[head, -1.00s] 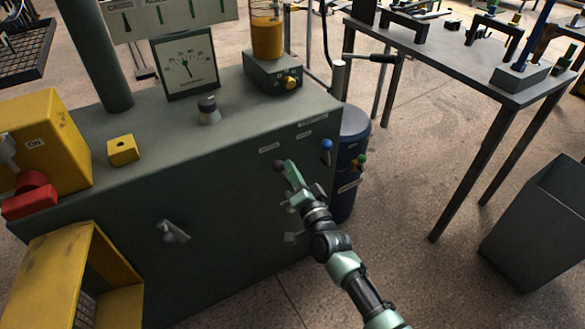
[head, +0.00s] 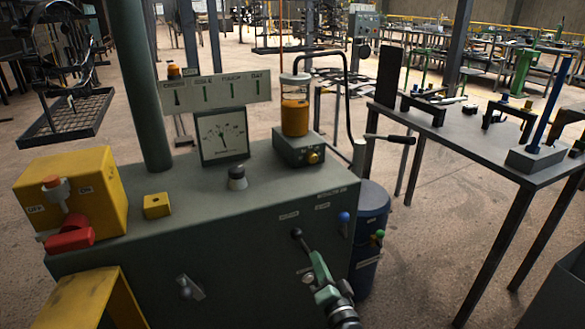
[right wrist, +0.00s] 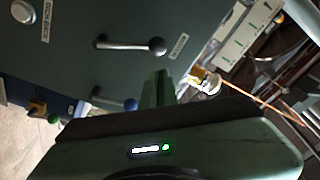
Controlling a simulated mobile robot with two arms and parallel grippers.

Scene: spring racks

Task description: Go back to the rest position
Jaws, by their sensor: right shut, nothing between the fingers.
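My right gripper (head: 318,266) is shut and empty in front of the green machine cabinet (head: 240,275). In the head view it overlaps the lower part of a lever with a dark ball knob (head: 297,233). In the right wrist view that lever's dark ball (right wrist: 157,46) lies beyond the shut fingers (right wrist: 160,88), with a visible gap between them. A blue-knobbed lever (head: 344,217) is just right of the gripper; its blue knob (right wrist: 131,104) also shows in the wrist view. My left gripper is not in view.
The cabinet top holds a yellow switch box (head: 105,180) with a red part, a dial gauge (head: 222,135) and an orange-filled jar (head: 295,110). A dark blue drum (head: 370,215) stands at its right. A grey work table (head: 450,140) is farther right, with bare floor between.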

